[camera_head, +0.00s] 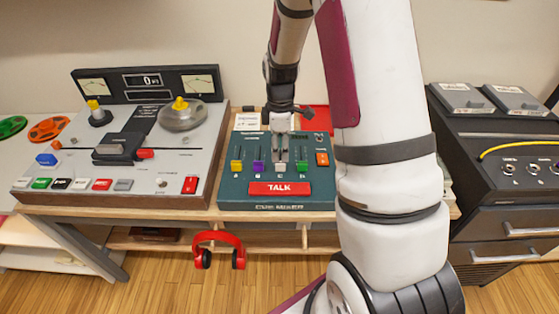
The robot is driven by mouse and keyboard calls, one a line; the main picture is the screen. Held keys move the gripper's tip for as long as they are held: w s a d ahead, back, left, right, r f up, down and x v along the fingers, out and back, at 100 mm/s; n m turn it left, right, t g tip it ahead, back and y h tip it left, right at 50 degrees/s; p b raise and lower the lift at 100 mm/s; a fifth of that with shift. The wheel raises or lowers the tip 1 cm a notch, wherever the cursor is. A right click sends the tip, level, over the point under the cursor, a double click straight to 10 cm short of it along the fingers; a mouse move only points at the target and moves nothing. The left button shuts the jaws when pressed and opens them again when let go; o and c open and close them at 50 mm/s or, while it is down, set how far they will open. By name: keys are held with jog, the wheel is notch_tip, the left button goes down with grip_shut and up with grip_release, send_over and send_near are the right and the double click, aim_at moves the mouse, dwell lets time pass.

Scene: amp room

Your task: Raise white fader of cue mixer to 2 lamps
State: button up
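The cue mixer (232,193) is a teal panel on the wooden desk, with a red TALK bar (279,188) along its front. A yellow fader (237,166), a purple fader (258,167) and a green fader (302,166) show in a row. The white fader (280,168) sits between the purple and green ones, partly hidden by my gripper. My gripper (280,157) points down right over it, fingers close together. I cannot tell whether they touch or hold the fader. Any lit lamps above the faders are too small or hidden to read.
An orange switch (322,158) lies right of the faders. A tape machine (130,150) with knobs and buttons stands at left. Red headphones (219,250) hang below the desk edge. A black amp cabinet (500,170) stands at right.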

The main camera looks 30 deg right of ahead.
aim_at(280, 163)
jog(key=shift+f, duration=2.75)
jog(key=shift+c, duration=0.5)
grip_shut()
